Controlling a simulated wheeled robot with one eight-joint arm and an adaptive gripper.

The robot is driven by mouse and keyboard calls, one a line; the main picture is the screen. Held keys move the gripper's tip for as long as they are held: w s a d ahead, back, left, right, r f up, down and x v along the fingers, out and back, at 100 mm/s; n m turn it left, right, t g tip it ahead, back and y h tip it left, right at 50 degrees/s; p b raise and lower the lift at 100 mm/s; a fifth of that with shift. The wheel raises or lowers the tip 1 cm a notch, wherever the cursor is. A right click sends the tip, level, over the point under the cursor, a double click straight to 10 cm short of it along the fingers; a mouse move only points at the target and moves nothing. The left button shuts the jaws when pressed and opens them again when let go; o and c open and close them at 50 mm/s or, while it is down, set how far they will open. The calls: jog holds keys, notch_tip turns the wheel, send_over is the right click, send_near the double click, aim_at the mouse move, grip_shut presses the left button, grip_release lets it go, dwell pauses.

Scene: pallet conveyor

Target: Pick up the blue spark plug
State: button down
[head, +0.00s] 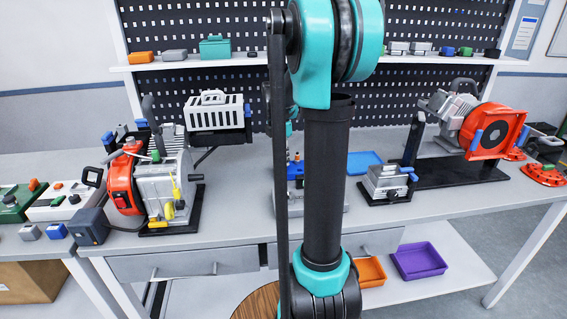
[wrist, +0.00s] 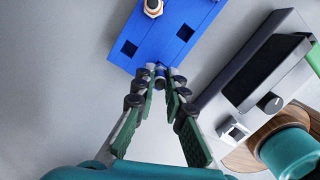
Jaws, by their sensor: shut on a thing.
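In the wrist view, my gripper (wrist: 161,84) is shut on the blue spark plug (wrist: 160,71), of which only a small blue and pale part shows between the fingertips. The plug is at the near edge of a blue block (wrist: 178,45) with square holes. I cannot tell whether the plug is still seated in the block or clear of it. An orange and white plug (wrist: 152,8) stands in the block at the top of the picture. In the head view, my arm hides the gripper and the blue plug; part of the blue block (head: 294,173) shows beside it.
In the wrist view, a device with a dark screen and knob (wrist: 270,102) lies close on the right. In the head view, an engine with an orange housing (head: 123,185) stands left, a metal vise-like fixture (head: 386,182) right, and a blue tray (head: 364,161) behind.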

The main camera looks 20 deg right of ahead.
notch_tip(320, 180, up, 24)
dwell(0.7)
jog(key=shift+f, duration=0.1)
dwell(0.9)
